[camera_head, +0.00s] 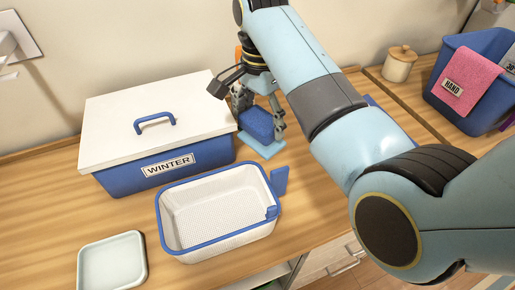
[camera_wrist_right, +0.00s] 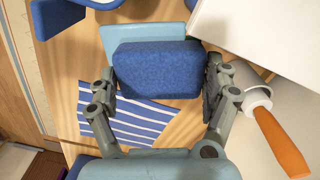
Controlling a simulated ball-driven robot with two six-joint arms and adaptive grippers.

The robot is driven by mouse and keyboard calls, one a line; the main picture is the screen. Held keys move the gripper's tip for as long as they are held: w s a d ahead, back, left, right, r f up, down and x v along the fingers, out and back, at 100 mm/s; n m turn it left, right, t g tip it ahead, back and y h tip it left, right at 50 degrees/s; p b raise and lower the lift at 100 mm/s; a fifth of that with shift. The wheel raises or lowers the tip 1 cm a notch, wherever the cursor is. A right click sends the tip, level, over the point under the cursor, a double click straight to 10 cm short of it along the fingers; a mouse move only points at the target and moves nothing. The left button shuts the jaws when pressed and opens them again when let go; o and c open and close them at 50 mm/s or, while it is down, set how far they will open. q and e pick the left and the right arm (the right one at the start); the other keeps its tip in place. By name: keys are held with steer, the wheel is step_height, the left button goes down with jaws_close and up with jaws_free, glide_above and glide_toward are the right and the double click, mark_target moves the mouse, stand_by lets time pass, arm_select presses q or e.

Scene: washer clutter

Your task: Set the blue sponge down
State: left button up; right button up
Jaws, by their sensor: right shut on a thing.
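The blue sponge (camera_head: 257,124) is a dark blue block held between the fingers of my right gripper (camera_head: 258,112). In the right wrist view the sponge (camera_wrist_right: 158,69) sits between the two grey fingers of the gripper (camera_wrist_right: 160,80), which is shut on it. A light blue flat piece (camera_head: 266,148) shows just under or beyond the sponge; it also shows in the wrist view (camera_wrist_right: 118,36). I cannot tell whether the sponge touches it. My left gripper is not in view.
The lidded WINTER box (camera_head: 200,172) stands left of the gripper. A white basket with a blue rim (camera_head: 217,243) is in front, a pale tray (camera_head: 112,265) at front left. A blue bin (camera_head: 450,100) stands right.

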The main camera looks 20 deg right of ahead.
step_height(320, 180, down, 5)
step_height(320, 180, down, 4)
steer(key=shift+s+f, duration=0.1)
steer(key=shift+f, duration=0.1)
steer(key=o, duration=0.8)
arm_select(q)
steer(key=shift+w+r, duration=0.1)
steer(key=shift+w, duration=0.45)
arm_select(e)
steer(key=shift+o, duration=0.4)
steer(key=shift+r, duration=0.1)
